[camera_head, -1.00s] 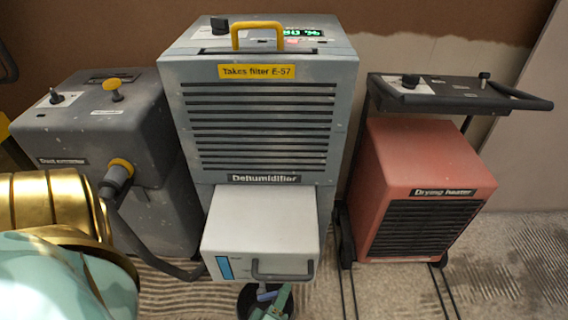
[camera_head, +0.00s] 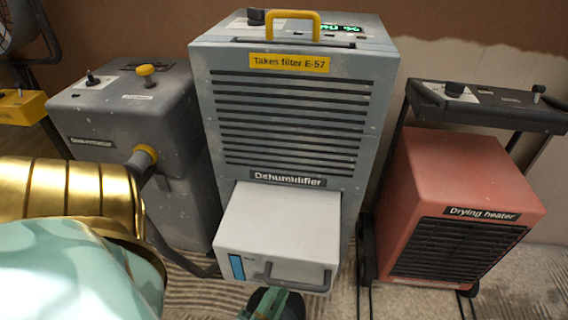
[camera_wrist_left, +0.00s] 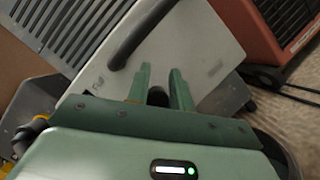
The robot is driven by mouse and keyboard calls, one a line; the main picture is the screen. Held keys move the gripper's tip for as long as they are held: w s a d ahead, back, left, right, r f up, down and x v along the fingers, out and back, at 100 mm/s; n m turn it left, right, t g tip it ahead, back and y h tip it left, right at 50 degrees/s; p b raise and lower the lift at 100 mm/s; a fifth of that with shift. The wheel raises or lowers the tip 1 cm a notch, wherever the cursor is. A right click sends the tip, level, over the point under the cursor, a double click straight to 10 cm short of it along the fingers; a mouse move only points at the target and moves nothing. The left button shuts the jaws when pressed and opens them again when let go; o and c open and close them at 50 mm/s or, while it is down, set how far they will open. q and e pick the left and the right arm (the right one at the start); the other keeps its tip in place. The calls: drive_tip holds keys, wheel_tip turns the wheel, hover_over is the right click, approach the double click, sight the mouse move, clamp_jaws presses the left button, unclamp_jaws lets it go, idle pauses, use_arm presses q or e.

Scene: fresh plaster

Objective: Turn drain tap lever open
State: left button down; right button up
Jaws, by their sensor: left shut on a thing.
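The dehumidifier (camera_head: 290,120) stands in the middle, its pale water tank (camera_head: 280,220) jutting out at the bottom front. The tank has a dark bar handle (camera_head: 298,284) and a blue level strip (camera_head: 237,266). My left gripper (camera_head: 272,299) is just below the tank's front, at the bottom edge of the head view. In the left wrist view, the left gripper (camera_wrist_left: 161,84) is shut on a small dark piece (camera_wrist_left: 157,96), which looks like the drain tap lever. The fingers and palm hide most of it, so its angle cannot be told. My right gripper is not in view.
A grey dust extractor (camera_head: 125,115) with a hose stands left of the dehumidifier. A red drying heater (camera_head: 460,180) on a dark wheeled frame stands to the right. Rough floor shows between the machines.

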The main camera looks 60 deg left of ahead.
use_arm(q)
drive_tip(key=shift+s+a+f+n+y+b, duration=0.25)
drive_tip(key=shift+s+n+y, duration=0.2)
drive_tip(key=shift+n, duration=0.45)
drive_tip(key=shift+a, duration=0.15)
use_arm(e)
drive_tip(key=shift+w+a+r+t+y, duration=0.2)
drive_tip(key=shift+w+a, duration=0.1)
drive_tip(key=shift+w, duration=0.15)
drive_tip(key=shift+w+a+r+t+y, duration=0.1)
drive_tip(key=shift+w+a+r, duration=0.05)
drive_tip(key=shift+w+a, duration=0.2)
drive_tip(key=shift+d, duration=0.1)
use_arm(q)
drive_tip(key=c, duration=1.3)
unclamp_jaws()
drive_tip(key=shift+s, duration=0.1)
drive_tip(key=shift+a, duration=0.1)
drive_tip(key=shift+r, duration=0.1)
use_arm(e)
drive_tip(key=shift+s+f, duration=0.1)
